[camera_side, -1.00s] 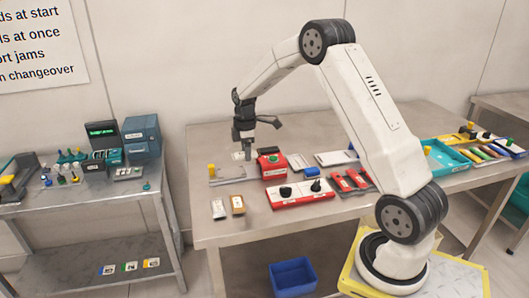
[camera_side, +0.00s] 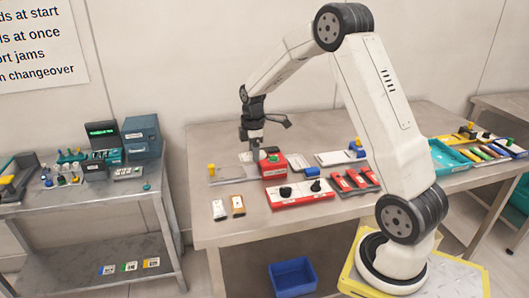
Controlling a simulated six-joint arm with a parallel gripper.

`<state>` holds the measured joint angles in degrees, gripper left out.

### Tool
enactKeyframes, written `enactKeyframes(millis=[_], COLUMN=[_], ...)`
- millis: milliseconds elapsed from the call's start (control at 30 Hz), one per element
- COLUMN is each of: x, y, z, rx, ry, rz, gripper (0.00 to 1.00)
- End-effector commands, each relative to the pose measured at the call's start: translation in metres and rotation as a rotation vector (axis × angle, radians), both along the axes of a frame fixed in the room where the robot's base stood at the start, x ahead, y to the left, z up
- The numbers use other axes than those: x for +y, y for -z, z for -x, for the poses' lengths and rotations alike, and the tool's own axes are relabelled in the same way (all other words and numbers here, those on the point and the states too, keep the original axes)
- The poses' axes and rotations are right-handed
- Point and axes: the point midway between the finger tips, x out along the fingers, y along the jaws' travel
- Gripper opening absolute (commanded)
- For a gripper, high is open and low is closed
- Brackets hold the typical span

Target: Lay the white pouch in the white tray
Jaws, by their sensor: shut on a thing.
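My gripper (camera_side: 256,150) points straight down just left of the red box with a green button, over the right end of the grey plate. It is shut on a small pale thing at its tips, which I take to be the white pouch (camera_side: 256,157); its outline is hard to make out. A flat white tray-like piece (camera_side: 333,159) lies on the table to the right, beyond the red boxes. I cannot clearly tell whether it is the white tray.
The red box (camera_side: 273,167) stands close beside my gripper. A yellow-topped post (camera_side: 211,169) rises at the grey plate's (camera_side: 228,179) left end.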

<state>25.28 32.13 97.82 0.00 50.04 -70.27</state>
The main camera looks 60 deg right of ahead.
Motion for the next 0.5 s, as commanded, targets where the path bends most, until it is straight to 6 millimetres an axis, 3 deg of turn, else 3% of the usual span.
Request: enactKeyframes(millis=[267, 500], x=[0.002, 0.021], y=[0.000, 0.003], z=[0.000, -0.002], rx=[0.000, 0.000], ry=[0.006, 0.064], rz=[0.000, 0.000], gripper=[0.00, 0.00])
